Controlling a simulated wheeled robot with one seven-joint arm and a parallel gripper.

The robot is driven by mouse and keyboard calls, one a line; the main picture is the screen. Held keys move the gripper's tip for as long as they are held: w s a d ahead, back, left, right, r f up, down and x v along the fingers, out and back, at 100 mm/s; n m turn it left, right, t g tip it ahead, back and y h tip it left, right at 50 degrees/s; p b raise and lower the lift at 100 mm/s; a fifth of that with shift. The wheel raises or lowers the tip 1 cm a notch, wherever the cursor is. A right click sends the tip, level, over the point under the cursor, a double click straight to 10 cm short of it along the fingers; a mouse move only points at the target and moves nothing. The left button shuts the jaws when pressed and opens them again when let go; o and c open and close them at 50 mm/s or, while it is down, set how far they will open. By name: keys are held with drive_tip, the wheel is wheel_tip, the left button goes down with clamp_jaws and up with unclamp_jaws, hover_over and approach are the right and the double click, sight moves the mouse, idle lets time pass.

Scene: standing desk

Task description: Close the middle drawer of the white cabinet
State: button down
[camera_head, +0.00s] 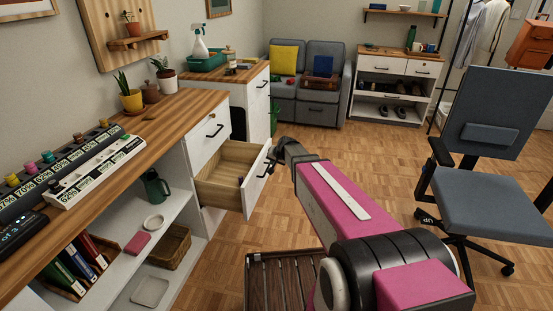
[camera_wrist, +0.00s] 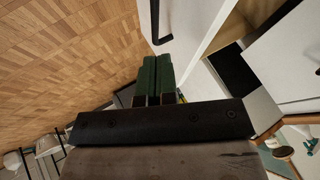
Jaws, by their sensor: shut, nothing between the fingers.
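The white cabinet (camera_head: 213,221) stands under the right end of the wooden desk. Its middle drawer (camera_head: 232,160) is pulled well out, with a bare wooden inside and a white front (camera_head: 257,186) with a dark handle. The top drawer (camera_head: 205,143) is shut. My gripper (camera_head: 275,156) is at the outer side of the middle drawer's front, close to the handle; I cannot tell if it touches. In the wrist view, the green fingers (camera_wrist: 157,60) are together and empty, beside the white drawer front (camera_wrist: 190,25) and its black handle (camera_wrist: 154,22).
An office chair (camera_head: 490,190) stands at the right. A slatted wooden piece (camera_head: 280,280) is low in front. A second white cabinet (camera_head: 246,95) with a green tray (camera_head: 207,62) stands behind the drawer. Parquet floor between drawer and chair is mostly free.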

sight(260, 165)
drive_tip(key=w+a+f, duration=0.2)
drive_tip(key=a, duration=0.1)
drive_tip(key=shift+w+a+f, duration=0.1)
drive_tip(key=shift+w+a, duration=0.05)
drive_tip(key=shift+a, duration=0.15)
drive_tip(key=shift+w+a, duration=0.2)
drive_tip(key=shift+a, duration=0.35)
drive_tip(key=w+a, duration=0.3)
drive_tip(key=a, duration=0.7)
drive_tip(key=w+a, duration=0.4)
drive_tip(key=a, duration=0.5)
drive_tip(key=shift+a, duration=0.35)
